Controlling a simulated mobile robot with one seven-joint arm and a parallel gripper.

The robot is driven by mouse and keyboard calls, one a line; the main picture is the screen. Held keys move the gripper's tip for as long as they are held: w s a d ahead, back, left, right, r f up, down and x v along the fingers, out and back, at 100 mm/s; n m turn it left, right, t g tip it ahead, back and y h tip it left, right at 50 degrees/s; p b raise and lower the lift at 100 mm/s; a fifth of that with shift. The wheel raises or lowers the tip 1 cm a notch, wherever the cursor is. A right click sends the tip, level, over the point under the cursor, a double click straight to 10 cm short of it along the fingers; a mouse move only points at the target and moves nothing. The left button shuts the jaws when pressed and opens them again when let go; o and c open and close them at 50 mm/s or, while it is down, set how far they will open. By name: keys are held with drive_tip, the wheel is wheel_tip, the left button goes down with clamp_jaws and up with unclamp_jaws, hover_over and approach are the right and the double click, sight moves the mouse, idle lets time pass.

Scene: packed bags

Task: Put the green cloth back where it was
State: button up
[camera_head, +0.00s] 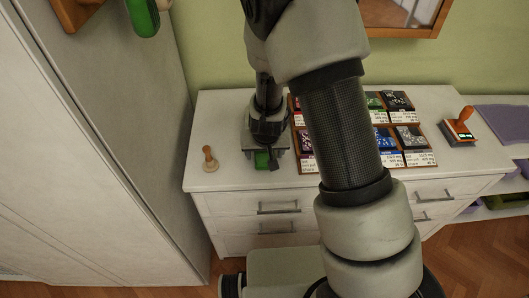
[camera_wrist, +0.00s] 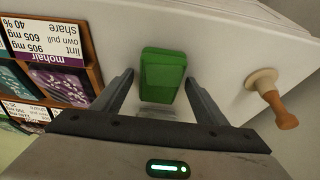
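A small green folded piece, which looks like the green cloth (camera_wrist: 163,72), lies on the white dresser top in the wrist view. In the head view the green cloth (camera_head: 262,160) shows just below my gripper (camera_head: 266,148), near the dresser's left end. In the wrist view my gripper (camera_wrist: 160,78) is open, with a finger on either side of the cloth and a visible gap on both sides. The fingers do not grip it. I cannot tell how far the fingertips are above the top.
A wooden-handled stamp (camera_head: 209,158) stands left of the cloth; it also shows in the wrist view (camera_wrist: 271,98). A wooden rack of labelled sample cards (camera_head: 411,138) is close on the right, partly hidden by my arm. An orange-handled brush or stamp (camera_head: 460,125) stands farther right, near purple cloths (camera_head: 503,122).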

drive_tip(key=shift+r, duration=0.35)
drive_tip(key=s+d+r+y+p, duration=0.15)
drive_tip(key=s+r, duration=0.35)
drive_tip(key=r, duration=0.8)
drive_tip(key=s+d+r+y+p, duration=0.1)
drive_tip(key=s+r+p, duration=0.3)
drive_tip(key=r, duration=0.9)
drive_tip(key=s+d+r+h, duration=0.1)
drive_tip(key=s+d+r, duration=0.3)
drive_tip(key=s+r, duration=0.1)
drive_tip(key=s+d+r+t+h+b, duration=0.1)
drive_tip(key=s+d+r, duration=0.3)
drive_tip(key=s, duration=0.4)
drive_tip(key=shift+s+r, duration=0.2)
drive_tip(key=shift+r, duration=0.25)
drive_tip(key=shift+r+h, duration=0.1)
drive_tip(key=shift+h, duration=0.15)
wheel_tip(320, 180, up, 6)
drive_tip(key=p, duration=0.5)
drive_tip(key=shift+p, duration=0.35)
